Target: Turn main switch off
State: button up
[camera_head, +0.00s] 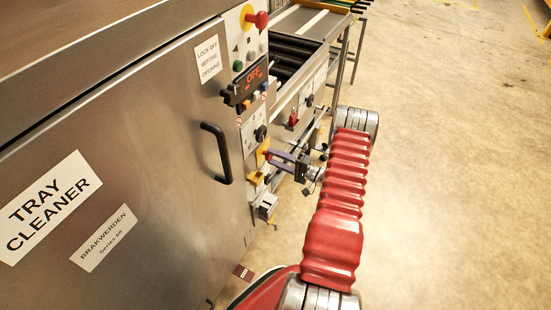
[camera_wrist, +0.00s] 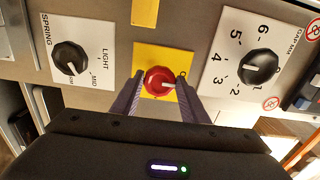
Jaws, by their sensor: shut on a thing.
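The main switch is a red rotary knob (camera_wrist: 160,81) on a yellow plate (camera_wrist: 150,57), seen in the wrist view. A white mark on the knob points sideways to the right. My gripper (camera_wrist: 158,83) has its two purple-grey fingers on either side of the knob, shut on it. In the head view my gripper (camera_head: 268,154) reaches from the right to the yellow plate (camera_head: 261,152) on the machine's panel. The knob is mostly hidden there by the fingers.
A black selector knob (camera_wrist: 70,58) sits left of the switch and a numbered black dial (camera_wrist: 258,67) right of it. In the head view, a black door handle (camera_head: 219,153), a red display reading OFF (camera_head: 252,74) and a red stop button (camera_head: 259,19) are nearby. Floor at right is clear.

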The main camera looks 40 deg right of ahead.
jog(key=shift+s+a+f, duration=0.1)
jog(key=shift+a+f, duration=0.05)
jog(key=shift+f, duration=0.1)
jog(key=o, duration=1)
jog(key=shift+r, duration=0.15)
jog(key=v, duration=1.3)
jog(key=shift+s, duration=0.35)
